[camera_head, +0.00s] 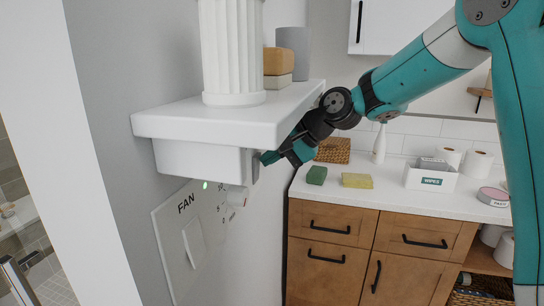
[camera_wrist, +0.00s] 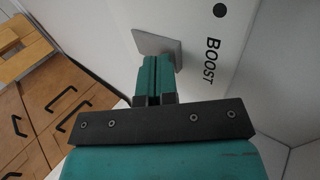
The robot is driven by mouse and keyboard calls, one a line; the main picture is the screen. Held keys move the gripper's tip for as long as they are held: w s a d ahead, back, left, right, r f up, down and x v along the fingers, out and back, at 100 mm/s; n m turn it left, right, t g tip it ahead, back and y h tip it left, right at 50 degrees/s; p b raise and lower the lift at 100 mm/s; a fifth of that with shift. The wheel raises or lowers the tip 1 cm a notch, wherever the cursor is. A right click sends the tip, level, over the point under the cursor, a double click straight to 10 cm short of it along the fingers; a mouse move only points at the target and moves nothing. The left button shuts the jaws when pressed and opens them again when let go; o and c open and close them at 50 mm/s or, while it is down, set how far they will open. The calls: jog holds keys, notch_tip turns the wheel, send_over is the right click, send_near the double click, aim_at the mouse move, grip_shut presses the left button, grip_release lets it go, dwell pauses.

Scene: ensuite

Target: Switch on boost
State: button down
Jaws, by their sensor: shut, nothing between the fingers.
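A white panel marked FAN (camera_head: 178,245) is on the grey wall in the head view, with a large white rocker (camera_head: 195,242), a lit green light and a dial. In the wrist view, a white face bears the word BOOST (camera_wrist: 210,62) and a dark round dot (camera_wrist: 221,10). A grey square plate (camera_wrist: 160,44) stands beside that word. My gripper (camera_wrist: 158,62) is shut and empty, its fingertips at the grey plate; I cannot tell whether they touch. In the head view my gripper (camera_head: 270,158) is at the right end of the white box under the shelf.
A white shelf (camera_head: 215,118) overhangs the panel and bears a fluted white column (camera_head: 232,50), stacked blocks and a grey cylinder. A wooden cabinet (camera_head: 335,243) stands at the right, its counter holding sponges, a wipes box (camera_head: 431,177) and paper rolls.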

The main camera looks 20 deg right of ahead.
jog(key=shift+w+a+r+p, duration=0.1)
jog(key=shift+w+a+p, duration=0.1)
jog(key=shift+a+p, duration=0.1)
